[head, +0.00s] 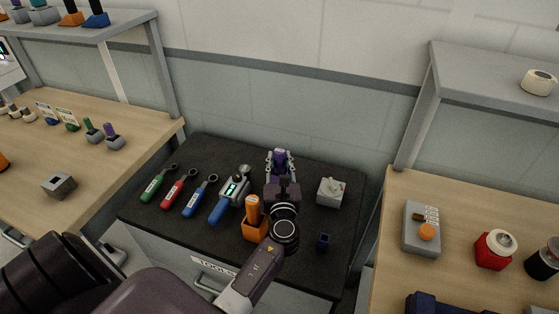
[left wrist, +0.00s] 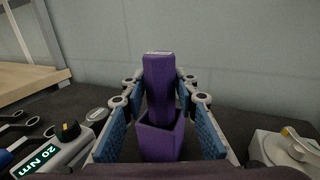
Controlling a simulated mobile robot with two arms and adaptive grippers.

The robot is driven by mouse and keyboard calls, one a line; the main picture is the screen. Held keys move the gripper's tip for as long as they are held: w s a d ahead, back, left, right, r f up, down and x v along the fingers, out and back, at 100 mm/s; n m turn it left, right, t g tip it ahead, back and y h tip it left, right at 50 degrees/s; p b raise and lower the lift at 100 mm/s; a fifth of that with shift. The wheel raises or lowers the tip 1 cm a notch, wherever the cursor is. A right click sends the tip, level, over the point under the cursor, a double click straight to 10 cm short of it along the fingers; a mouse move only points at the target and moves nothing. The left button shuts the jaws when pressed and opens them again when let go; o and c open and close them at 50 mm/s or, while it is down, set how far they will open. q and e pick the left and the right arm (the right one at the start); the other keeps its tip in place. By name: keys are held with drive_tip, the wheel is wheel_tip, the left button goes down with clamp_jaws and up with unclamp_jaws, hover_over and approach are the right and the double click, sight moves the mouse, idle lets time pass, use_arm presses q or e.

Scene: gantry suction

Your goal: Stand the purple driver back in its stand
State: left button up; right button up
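The purple driver (left wrist: 159,82) stands upright in its square purple stand (left wrist: 160,142) in the left wrist view; its lower end is hidden inside the stand. In the head view the driver (head: 280,157) is at the back of the dark mat, partly hidden by my gripper. My left gripper (left wrist: 160,112) is open, with its blue-padded fingers on either side of the driver and stand. Gaps show between the fingers and the driver. It also shows in the head view (head: 280,163). My right gripper is not in view.
An orange driver (head: 253,208) stands in an orange stand (head: 255,231) beside my left arm. A blue torque tool (head: 230,200) and several wrenches lie left. A wall is behind.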

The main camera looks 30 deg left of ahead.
use_arm(q)
drive_tip(key=shift+o, duration=1.3)
drive_tip(key=shift+r, duration=0.15)
drive_tip(key=shift+s+d, duration=0.2)
drive_tip(key=shift+s, duration=0.05)
drive_tip(key=b+v, duration=0.1)
drive_tip(key=v, duration=1)
drive_tip(key=shift+b, duration=0.4)
drive_tip(key=shift+s, duration=0.1)
